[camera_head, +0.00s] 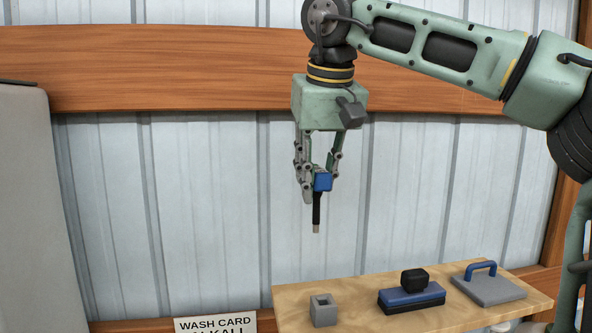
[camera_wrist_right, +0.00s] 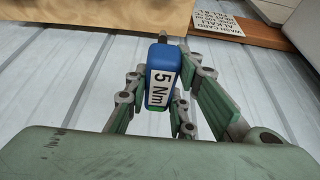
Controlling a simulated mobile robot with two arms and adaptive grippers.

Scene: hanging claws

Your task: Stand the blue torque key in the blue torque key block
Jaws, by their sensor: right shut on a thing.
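The blue torque key has a blue head (camera_head: 322,182) and a dark shaft with a pale tip. It hangs nearly upright, tip down, in the air above the bench. My right gripper (camera_head: 318,178) is shut on its head. In the right wrist view the blue head (camera_wrist_right: 161,80) shows a white "5 Nm" label between the fingers. A small grey block (camera_head: 323,316) with a square opening in its top stands at the bench's left end, below the key. It looks like the key block, though no blue shows on it. My left gripper is not in view.
The wooden bench (camera_head: 350,289) also holds a blue and black block with a black knob (camera_head: 411,296) and a grey plate with a blue handle (camera_head: 488,287). A wash card sign (camera_head: 215,325) is at lower left. A corrugated wall with a wooden beam (camera_head: 180,68) stands behind.

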